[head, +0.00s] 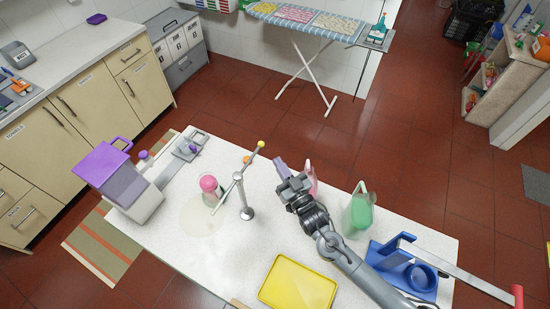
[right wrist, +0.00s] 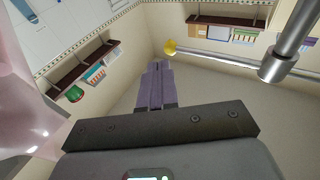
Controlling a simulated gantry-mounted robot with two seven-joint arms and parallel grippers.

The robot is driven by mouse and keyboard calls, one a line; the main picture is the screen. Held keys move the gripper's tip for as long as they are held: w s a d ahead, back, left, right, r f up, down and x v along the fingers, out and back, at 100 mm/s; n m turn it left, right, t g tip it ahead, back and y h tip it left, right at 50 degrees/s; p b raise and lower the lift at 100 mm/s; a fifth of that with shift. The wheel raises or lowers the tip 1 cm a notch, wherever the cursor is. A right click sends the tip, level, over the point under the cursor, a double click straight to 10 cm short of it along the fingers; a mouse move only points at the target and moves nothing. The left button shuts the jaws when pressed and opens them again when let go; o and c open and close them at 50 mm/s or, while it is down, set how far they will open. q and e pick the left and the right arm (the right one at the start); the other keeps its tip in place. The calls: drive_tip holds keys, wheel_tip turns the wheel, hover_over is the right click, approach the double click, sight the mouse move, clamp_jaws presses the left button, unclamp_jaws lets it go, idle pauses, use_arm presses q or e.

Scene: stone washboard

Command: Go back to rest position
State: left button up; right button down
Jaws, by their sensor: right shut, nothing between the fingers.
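My right gripper (head: 281,166) reaches in from the lower right in the head view and hangs over the far part of the white table (head: 300,243). In the right wrist view its purple fingers (right wrist: 156,86) are together with nothing between them. A pink translucent bottle (head: 311,177) stands right beside the gripper, partly hidden by it; pink material also shows at the left of the right wrist view (right wrist: 25,90). My left gripper is not seen in either view.
A metal stand (head: 246,212) with a crossbar and yellow tip is left of the gripper. A pink ball-topped container (head: 209,186), a green bottle (head: 359,212), a yellow tray (head: 298,284), a blue holder (head: 405,270) and a purple-lidded bin (head: 120,185) are on the table.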

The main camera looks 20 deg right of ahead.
drive_tip(key=s+r+g+h+p, duration=0.2)
drive_tip(key=s+g+p, duration=0.8)
drive_tip(key=s, duration=1.9)
wheel_tip(320, 180, up, 2)
drive_tip(key=d+g, duration=0.1)
drive_tip(key=g, duration=0.5)
drive_tip(key=shift+s+r+n, duration=0.2)
drive_tip(key=shift+s+n, duration=0.15)
drive_tip(key=shift+n, duration=0.05)
drive_tip(key=shift+a, duration=0.1)
